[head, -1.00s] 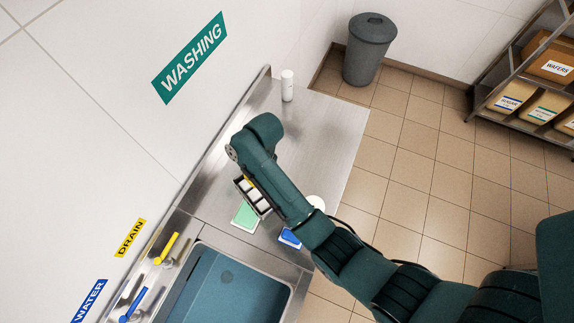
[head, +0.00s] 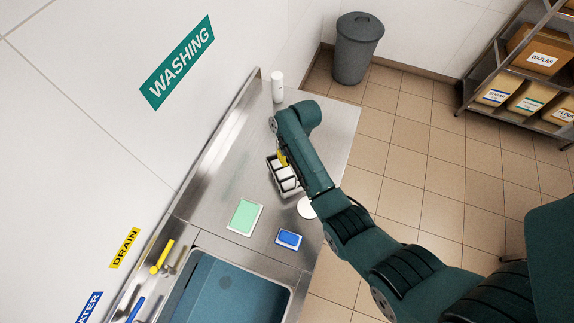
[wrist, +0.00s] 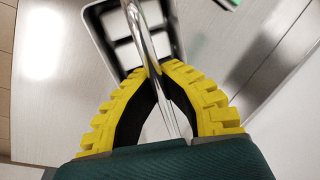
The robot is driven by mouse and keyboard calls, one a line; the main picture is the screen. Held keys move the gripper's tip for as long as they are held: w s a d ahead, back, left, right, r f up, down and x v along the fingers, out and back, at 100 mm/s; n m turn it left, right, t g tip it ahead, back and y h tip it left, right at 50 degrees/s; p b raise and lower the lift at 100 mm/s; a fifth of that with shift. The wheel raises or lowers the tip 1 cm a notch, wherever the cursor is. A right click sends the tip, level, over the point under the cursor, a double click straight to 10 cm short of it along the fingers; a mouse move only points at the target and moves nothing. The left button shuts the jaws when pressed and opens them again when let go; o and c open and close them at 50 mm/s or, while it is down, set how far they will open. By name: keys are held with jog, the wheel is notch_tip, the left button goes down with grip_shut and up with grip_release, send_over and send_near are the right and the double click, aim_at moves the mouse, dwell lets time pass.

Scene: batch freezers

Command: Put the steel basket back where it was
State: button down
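The steel basket (head: 272,178) is a small dark-framed basket with white blocks inside, seen above the steel counter in the head view, beyond the green pad (head: 245,217). In the wrist view the basket (wrist: 97,38) hangs below my fingers, and its shiny handle (wrist: 152,50) runs up between them. My gripper (wrist: 160,72) has yellow ribbed fingers closed around the handle. In the head view my gripper (head: 282,158) is mostly hidden by my arm. I cannot tell how high the basket is above the counter.
A blue pad (head: 289,239) and a white round item (head: 306,208) lie near the counter's front edge. A white cylinder (head: 277,87) stands at the far end. The sink (head: 230,290) with yellow (head: 161,257) and blue taps is nearer. Bare counter (head: 225,150) lies left of the basket.

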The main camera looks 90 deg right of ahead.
jog(key=shift+s+d+x, duration=0.1)
jog(key=shift+s+x, duration=0.1)
jog(key=shift+x, duration=0.8)
jog(key=shift+s+d+x, duration=0.15)
jog(key=shift+s+x, duration=0.05)
jog(key=shift+x, duration=0.85)
jog(key=c, duration=1.2)
grip_release()
jog(key=shift+f, duration=0.1)
jog(key=shift+c, duration=0.2)
